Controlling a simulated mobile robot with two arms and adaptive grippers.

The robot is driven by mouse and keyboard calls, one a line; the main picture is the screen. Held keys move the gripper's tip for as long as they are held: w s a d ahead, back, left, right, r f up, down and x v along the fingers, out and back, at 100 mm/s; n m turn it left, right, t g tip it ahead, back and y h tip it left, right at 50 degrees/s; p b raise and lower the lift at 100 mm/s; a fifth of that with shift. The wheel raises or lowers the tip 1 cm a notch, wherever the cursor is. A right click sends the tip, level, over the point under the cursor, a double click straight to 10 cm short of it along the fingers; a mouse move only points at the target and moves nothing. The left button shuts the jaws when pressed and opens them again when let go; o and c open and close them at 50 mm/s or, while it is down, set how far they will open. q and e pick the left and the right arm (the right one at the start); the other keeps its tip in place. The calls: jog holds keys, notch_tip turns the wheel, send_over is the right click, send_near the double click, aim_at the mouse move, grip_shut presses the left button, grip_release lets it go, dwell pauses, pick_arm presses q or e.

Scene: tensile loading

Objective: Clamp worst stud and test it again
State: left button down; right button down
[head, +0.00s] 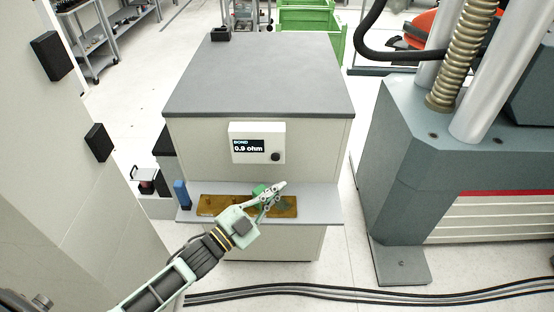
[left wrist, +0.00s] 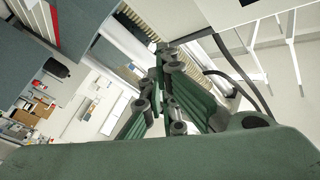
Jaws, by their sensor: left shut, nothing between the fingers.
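A brass-coloured plate (head: 232,207) lies on the shelf on the front of a grey-topped cabinet. Small dark studs (head: 208,201) show on its left part; the gripper covers much of the right part. A white meter (head: 257,143) with a dark knob sits on the cabinet front and reads "BOND 0.9 ohm". My left gripper (head: 279,190) is shut and empty over the right part of the plate; I cannot tell whether it touches. Its closed fingers show in the left wrist view (left wrist: 160,75). A green patch (head: 258,189) beside the fingers may be a clamp or gripper part. My right gripper is out of view.
A blue upright object (head: 182,194) stands at the shelf's left end. The cabinet top (head: 258,80) is mostly clear, with a small dark item at its back left. A large grey machine (head: 420,150) stands to the right. Black cables (head: 400,294) cross the floor in front.

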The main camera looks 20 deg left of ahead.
aim_at(275, 157)
pick_arm(q)
jog(key=shift+w, duration=0.1)
jog(key=w+a+b, duration=0.2)
jog(key=w+b, duration=0.1)
jog(key=w, duration=0.5)
jog(key=shift+w+a+b, duration=0.15)
jog(key=shift+a+b, duration=0.1)
jog(key=shift+b, duration=0.15)
jog(key=shift+w, duration=0.1)
dwell(1.2)
jog(key=shift+w+a, duration=0.1)
jog(key=shift+w, duration=0.2)
jog(key=shift+w+a+b, duration=0.15)
jog(key=shift+w+b, duration=0.15)
jog(key=shift+w, duration=0.2)
dwell(0.7)
jog(key=shift+s, duration=0.1)
jog(key=shift+s+d+p, duration=0.25)
jog(key=shift+s+p, duration=0.25)
jog(key=shift+s, duration=0.3)
